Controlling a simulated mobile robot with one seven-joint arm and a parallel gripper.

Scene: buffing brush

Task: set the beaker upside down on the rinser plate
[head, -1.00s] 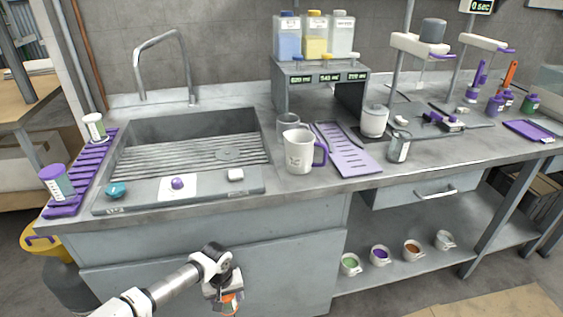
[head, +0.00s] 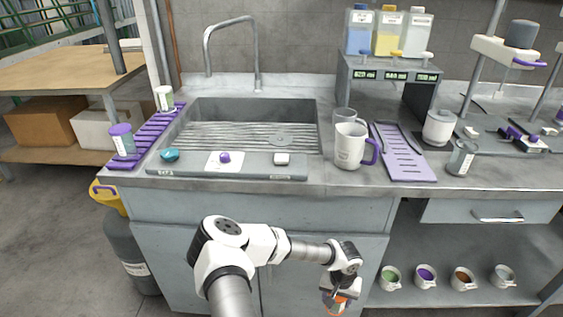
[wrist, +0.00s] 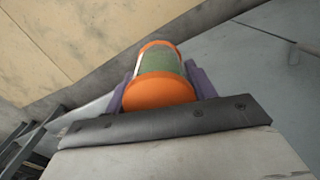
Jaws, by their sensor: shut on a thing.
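My gripper (head: 342,290) hangs low in front of the sink cabinet, below the counter. In the wrist view my gripper's purple fingers (wrist: 162,78) are shut on a cylinder (wrist: 158,68) with orange ends and a green middle. A clear, beaker-like glass (head: 344,115) stands upright on the counter right of the sink, partly hidden behind a white jug (head: 350,146) with a purple handle.
A purple slotted tray (head: 402,152) lies right of the jug. A small glass jar (head: 461,157) stands near the counter edge. A purple rack (head: 148,138) with two lidded containers is left of the sink. Several small cups sit on the lower shelf (head: 440,301).

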